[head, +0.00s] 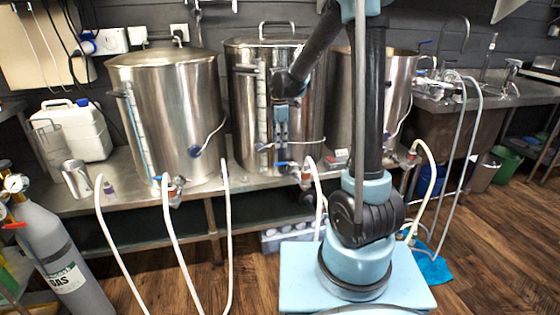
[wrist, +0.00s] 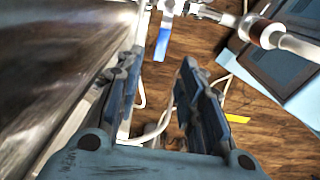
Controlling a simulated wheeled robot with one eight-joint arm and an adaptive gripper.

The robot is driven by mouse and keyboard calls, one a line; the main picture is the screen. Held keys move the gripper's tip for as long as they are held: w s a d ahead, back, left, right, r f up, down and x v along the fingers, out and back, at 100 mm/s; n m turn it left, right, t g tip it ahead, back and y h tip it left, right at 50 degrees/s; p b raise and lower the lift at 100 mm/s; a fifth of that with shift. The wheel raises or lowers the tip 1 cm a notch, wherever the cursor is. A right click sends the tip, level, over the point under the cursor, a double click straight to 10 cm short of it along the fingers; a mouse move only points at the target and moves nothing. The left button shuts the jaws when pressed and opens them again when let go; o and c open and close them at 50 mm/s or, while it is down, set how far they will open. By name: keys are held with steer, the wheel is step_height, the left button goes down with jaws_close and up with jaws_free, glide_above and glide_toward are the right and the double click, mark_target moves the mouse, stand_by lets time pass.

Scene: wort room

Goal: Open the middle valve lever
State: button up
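The middle kettle (head: 245,110) is a steel pot with a lid and a sight gauge. Its valve (head: 306,176) is low on its front, with a blue lever (head: 287,165) pointing left. In the wrist view the blue lever (wrist: 163,42) hangs down in the picture from the metal valve (wrist: 190,8), just beyond my fingertips. My gripper (wrist: 160,62) is open and empty, its two dark fingers spread either side of the lever's line, with no contact visible. In the head view my gripper (head: 271,148) is in front of the middle kettle, above and left of the valve, partly hard to make out.
The left kettle (head: 170,95) and right kettle (head: 400,80) stand on the same steel bench (head: 75,207). White hoses (head: 178,240) hang from the valves to the floor. A gas cylinder (head: 55,250) stands at left. A sink (head: 455,115) is at right.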

mark_target(279, 163)
step_height(279, 163, down, 9)
steer(key=shift+f, duration=0.2)
stand_by(0.3)
steer(key=shift+c, duration=0.6)
jaws_close()
